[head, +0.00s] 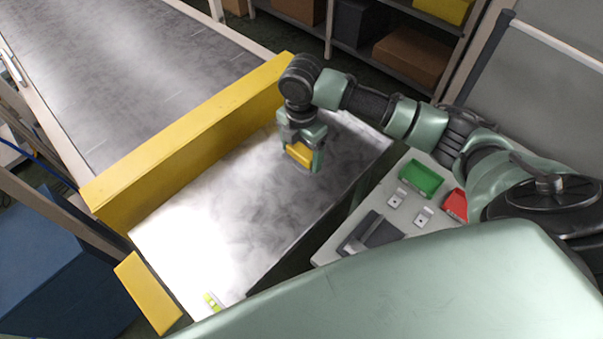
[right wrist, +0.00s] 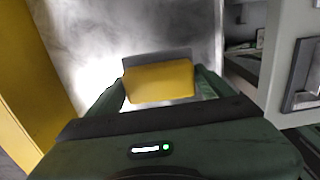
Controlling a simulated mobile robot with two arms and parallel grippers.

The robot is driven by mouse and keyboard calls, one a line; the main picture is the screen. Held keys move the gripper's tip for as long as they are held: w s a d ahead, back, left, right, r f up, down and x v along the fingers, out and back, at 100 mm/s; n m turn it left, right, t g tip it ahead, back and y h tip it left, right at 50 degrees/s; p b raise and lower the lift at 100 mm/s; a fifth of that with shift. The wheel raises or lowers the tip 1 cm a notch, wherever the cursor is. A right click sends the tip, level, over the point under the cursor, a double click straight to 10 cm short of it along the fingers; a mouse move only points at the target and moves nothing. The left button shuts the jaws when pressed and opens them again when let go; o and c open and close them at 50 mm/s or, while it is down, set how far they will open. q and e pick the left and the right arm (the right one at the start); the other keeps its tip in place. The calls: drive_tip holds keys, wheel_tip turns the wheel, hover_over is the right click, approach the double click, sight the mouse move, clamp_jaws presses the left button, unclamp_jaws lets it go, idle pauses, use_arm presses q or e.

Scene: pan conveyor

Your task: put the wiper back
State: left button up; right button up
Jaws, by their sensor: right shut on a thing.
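My right gripper (head: 301,166) is shut on a yellow block, which looks like the wiper (head: 299,153). It is over the far right part of the smudged metal pan (head: 215,205). In the right wrist view the wiper (right wrist: 160,82) sits between both fingers of the gripper (right wrist: 163,92), with a grey strip along its far edge. I cannot tell whether the wiper touches the pan surface. My left gripper is not in view.
A yellow barrier (head: 190,130) stands between the pan and the conveyor (head: 120,75). On the right, a side table (head: 340,235) holds a green bin (head: 421,179), a red bin (head: 456,204) and a dark holder (head: 371,233). A yellow-green vial (head: 212,301) lies at the pan's near edge.

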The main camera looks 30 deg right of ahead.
sight(301, 182)
wheel_tip(301, 182, down, 10)
drive_tip(key=shift+f, duration=0.1)
idle(0.4)
drive_tip(key=shift+f, duration=0.15)
drive_tip(key=o, duration=1.1)
wheel_tip(301, 182, up, 12)
drive_tip(key=shift+r, duration=0.2)
